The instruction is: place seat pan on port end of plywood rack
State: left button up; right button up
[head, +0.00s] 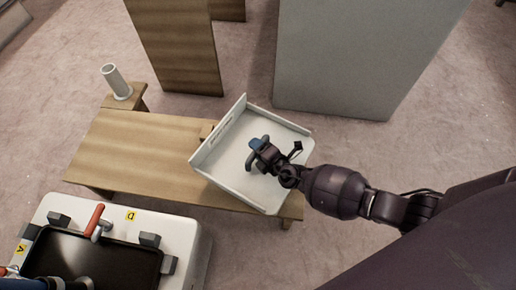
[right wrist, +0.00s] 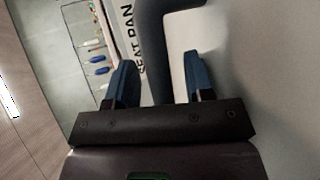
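A white, shallow, tray-like pan (head: 232,177) with raised walls and a slot in one wall lies on the right part of a wooden bench-like rack (head: 130,150). In the right wrist view, a white strip (right wrist: 128,25) beside my fingers carries the words "SEAT PAN". My right gripper (head: 258,146) is over the pan's inside. Its blue fingers (right wrist: 160,85) are apart, with a dark grey bent bar (right wrist: 155,50) between them and a gap at the right finger. I cannot tell which rack end is port. Only blue and dark parts, perhaps my left gripper, show at the lower left.
A white case (head: 195,240) with a black recess, grey blocks and a red handle stands at lower left. A grey tube (head: 115,82) stands on a small wooden stool behind the rack. A wooden panel (head: 175,45) and a large grey block (head: 355,60) stand beyond.

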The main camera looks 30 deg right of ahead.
jog(key=shift+r, duration=0.15)
jog(key=shift+s+d+r+p, duration=0.1)
jog(key=shift+s+p, duration=0.05)
jog(key=shift+p, duration=0.15)
jog(key=p+v, duration=0.2)
jog(key=v, duration=0.9)
jog(key=shift+s+d, duration=0.1)
jog(key=shift+s, duration=0.2)
jog(key=shift+r, duration=0.1)
